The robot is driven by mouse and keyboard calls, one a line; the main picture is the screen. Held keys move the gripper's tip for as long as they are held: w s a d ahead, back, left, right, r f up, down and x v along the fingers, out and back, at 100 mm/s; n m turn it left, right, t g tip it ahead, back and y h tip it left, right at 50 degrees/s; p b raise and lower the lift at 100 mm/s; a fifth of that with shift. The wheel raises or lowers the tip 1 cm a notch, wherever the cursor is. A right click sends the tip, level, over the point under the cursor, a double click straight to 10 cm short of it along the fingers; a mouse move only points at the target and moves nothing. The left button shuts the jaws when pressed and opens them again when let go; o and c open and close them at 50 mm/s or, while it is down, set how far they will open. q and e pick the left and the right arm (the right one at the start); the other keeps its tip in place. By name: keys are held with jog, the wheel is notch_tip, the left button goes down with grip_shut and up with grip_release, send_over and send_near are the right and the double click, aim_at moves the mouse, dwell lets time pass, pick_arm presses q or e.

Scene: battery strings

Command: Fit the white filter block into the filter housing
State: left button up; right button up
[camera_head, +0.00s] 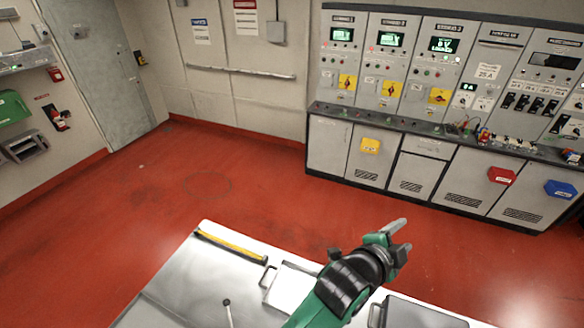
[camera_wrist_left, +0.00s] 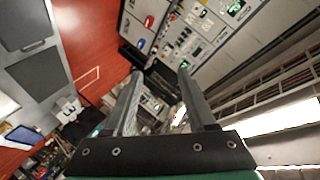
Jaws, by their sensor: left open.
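My left gripper (camera_head: 403,235) reaches out above the far edge of the metal worktop in the head view, fingers apart with nothing between them. In the left wrist view its two fingers (camera_wrist_left: 160,78) are also spread and empty, with the distant console behind the gap. I cannot pick out the white filter block or the filter housing for certain in either view. My right gripper is not in view.
The metal worktop (camera_head: 180,285) has a yellow strip (camera_head: 232,244), a pale handled panel (camera_head: 290,288) and a dark handled panel (camera_head: 425,315). Red floor (camera_head: 230,190) lies clear between it and the control console (camera_head: 400,125). A grey wall unit (camera_head: 25,146) is at left.

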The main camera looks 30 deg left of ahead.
pick_arm(q)
jog(key=s+a+r+n+t, duration=0.3)
jog(key=a+r, duration=0.1)
jog(key=r, duration=0.5)
jog(key=s+a+r+n+t+y, duration=0.1)
jog(key=s+a+r+n+t, duration=0.2)
jog(key=r, duration=0.7)
jog(key=s+a+r+n+t, duration=0.25)
jog(key=a+r, duration=0.35)
jog(key=r, duration=0.3)
jog(key=s+a+r+n+t, duration=0.2)
jog(key=s+a+r, duration=0.1)
jog(key=s+r, duration=0.2)
jog(key=s+a+r+n+t+y, duration=0.1)
jog(key=s+a+r+n+t, duration=0.1)
jog(key=s+r, duration=0.4)
jog(key=s+a+t, duration=0.1)
jog(key=s, duration=0.2)
jog(key=shift+s+r+t+y, duration=0.25)
jog(key=shift+s+t+y, duration=0.05)
jog(key=shift+s+t, duration=0.1)
jog(key=shift+a+n, duration=0.1)
jog(key=shift+n, duration=0.15)
